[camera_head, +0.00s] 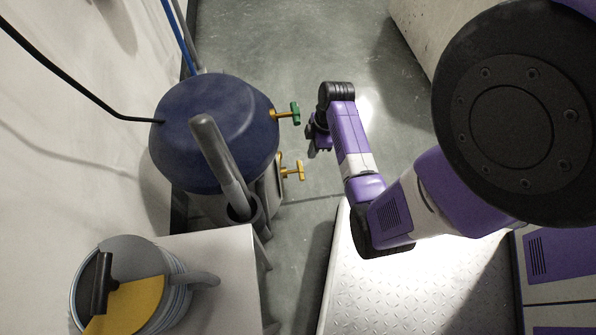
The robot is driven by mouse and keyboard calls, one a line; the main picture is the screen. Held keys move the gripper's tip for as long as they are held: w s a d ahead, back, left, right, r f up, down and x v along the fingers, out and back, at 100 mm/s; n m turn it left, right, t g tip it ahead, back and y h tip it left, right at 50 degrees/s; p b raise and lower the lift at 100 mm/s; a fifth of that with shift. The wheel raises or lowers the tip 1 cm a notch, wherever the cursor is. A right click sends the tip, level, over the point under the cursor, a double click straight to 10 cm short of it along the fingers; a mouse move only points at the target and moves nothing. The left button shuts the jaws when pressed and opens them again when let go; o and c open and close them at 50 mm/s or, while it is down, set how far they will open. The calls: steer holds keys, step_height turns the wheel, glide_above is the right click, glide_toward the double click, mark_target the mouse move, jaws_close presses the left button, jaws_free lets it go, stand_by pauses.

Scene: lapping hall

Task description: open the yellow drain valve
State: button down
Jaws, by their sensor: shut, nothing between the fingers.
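The yellow valve handle (293,171) sticks out to the right from the lower side of the dark blue tank (215,135). A green valve handle (295,114) on a yellow stem sits above it in the picture, on the same side of the tank. My gripper (312,150) is just right of the tank, between the heights of the two handles in the picture and apart from both. It looks shut and empty. It is small and dark here, and my wrist partly hides it.
A grey pipe (220,160) stands upright in front of the tank. A white table (222,270) at lower left holds a grey bucket-like vessel (178,290) with a yellow lid part. A black hose (75,85) runs to the tank. Grey floor (290,45) is clear beyond my arm.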

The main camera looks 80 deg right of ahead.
mark_target(302, 177)
steer(key=f+b, duration=0.2)
steer(key=f, duration=0.2)
steer(key=w+f+b, duration=0.1)
steer(key=f+b, duration=0.2)
steer(key=f, duration=0.2)
steer(key=w+a+f+b, duration=0.1)
steer(key=f+b, duration=0.2)
steer(key=f, duration=0.1)
steer(key=shift+w+f, duration=0.25)
steer(key=shift+f, duration=0.1)
steer(key=shift+a+p, duration=0.15)
steer(key=shift+p, duration=0.15)
